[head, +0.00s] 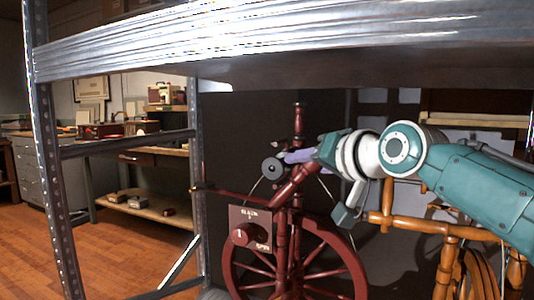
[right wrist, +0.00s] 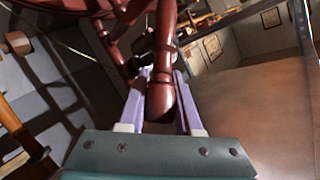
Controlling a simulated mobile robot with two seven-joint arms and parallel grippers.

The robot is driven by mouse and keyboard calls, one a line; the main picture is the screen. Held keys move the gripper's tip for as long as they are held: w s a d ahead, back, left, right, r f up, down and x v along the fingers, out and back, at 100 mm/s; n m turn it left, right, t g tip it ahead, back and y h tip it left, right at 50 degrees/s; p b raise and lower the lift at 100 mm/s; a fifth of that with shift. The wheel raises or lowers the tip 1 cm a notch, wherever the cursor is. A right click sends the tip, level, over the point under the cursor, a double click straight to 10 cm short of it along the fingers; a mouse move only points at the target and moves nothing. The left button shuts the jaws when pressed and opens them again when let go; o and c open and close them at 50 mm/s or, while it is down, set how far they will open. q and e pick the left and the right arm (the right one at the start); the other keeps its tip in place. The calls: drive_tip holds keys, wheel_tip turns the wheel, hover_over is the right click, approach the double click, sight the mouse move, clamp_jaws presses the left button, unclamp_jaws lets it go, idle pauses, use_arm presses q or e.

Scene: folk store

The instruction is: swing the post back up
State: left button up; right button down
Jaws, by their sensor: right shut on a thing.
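A dark red spinning wheel (head: 297,220) stands under the shelf in the head view. Its post (head: 296,183) is a turned red piece that leans up and to the right, its upper end at my right gripper (head: 300,157). In the right wrist view the post's rounded end (right wrist: 161,100) lies between the two pale purple fingers of my right gripper (right wrist: 160,88), which is shut on it. The arm partly hides this grasp in the head view. My left gripper is not in view.
A metal shelf (head: 250,40) spans overhead, with an upright (head: 55,170) at the left. A sign plate with a round knob (head: 242,235) is in front of the wheel. A tan wooden spinning wheel (head: 405,222) stands close on the right, below my right arm. A workbench (head: 150,152) is behind left.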

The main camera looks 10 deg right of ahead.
idle(0.3)
drive_tip(key=c, duration=0.6)
unclamp_jaws()
drive_tip(key=p+v, duration=0.2)
drive_tip(key=v, duration=0.8)
drive_tip(key=shift+p, duration=0.35)
